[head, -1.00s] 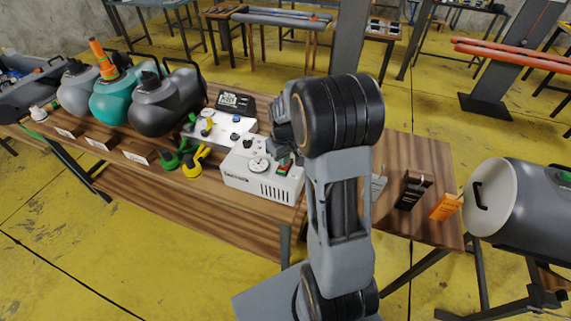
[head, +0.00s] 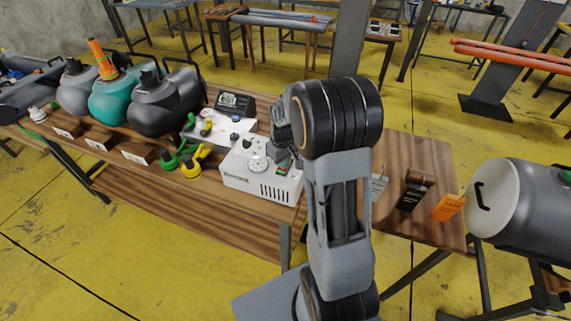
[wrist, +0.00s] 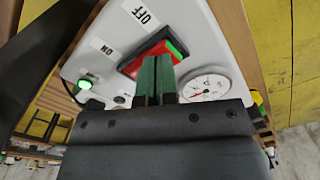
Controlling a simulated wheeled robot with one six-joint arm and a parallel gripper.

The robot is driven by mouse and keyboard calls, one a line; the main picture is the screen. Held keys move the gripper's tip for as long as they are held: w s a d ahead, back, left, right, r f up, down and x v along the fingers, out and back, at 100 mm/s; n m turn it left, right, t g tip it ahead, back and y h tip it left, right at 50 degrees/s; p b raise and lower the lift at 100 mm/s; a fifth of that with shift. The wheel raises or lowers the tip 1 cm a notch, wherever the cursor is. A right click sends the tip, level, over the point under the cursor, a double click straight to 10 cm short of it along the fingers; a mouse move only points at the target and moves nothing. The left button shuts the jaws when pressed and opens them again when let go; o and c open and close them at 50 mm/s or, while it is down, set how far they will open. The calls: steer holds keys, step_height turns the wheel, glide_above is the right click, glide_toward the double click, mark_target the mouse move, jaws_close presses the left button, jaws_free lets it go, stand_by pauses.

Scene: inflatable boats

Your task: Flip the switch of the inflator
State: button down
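The inflator (head: 262,178) is a white box with a round gauge on the wooden table in the head view. In the wrist view the inflator (wrist: 85,65) shows OFF and ON labels, a lit green lamp and the gauge. Its red switch (wrist: 133,66) sits in a dark frame, with a green part at one end. My gripper (wrist: 158,60) has its two green fingertips together, with only a thin line between them. The tips overlap the switch in the wrist view; whether they touch it cannot be told. In the head view my arm partly hides the gripper and the inflator's right side.
A second white device (head: 218,132) with a small display behind it stands left of the inflator. Green and yellow nozzles (head: 190,162) lie near the table's front edge. Small tags (head: 447,207) stand on the right.

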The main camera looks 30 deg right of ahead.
steer(key=shift+f, duration=0.3)
steer(key=shift+r, duration=0.1)
steer(key=shift+r+p, duration=2.45)
steer(key=shift+r, duration=1)
steer(key=s+a+r+m+t, duration=0.1)
steer(key=s+a+r+t, duration=0.1)
steer(key=s+a+r, duration=0.2)
steer(key=s+a+r+m+t, duration=0.1)
steer(key=s+a+r+t, duration=0.1)
steer(key=s+a+r, duration=0.3)
steer(key=s+r, duration=0.3)
steer(key=s, duration=0.4)
steer(key=shift+r+m+t, duration=0.3)
steer(key=shift+r+m, duration=0.05)
steer(key=shift+m, duration=0.05)
steer(key=shift+s+a, duration=0.1)
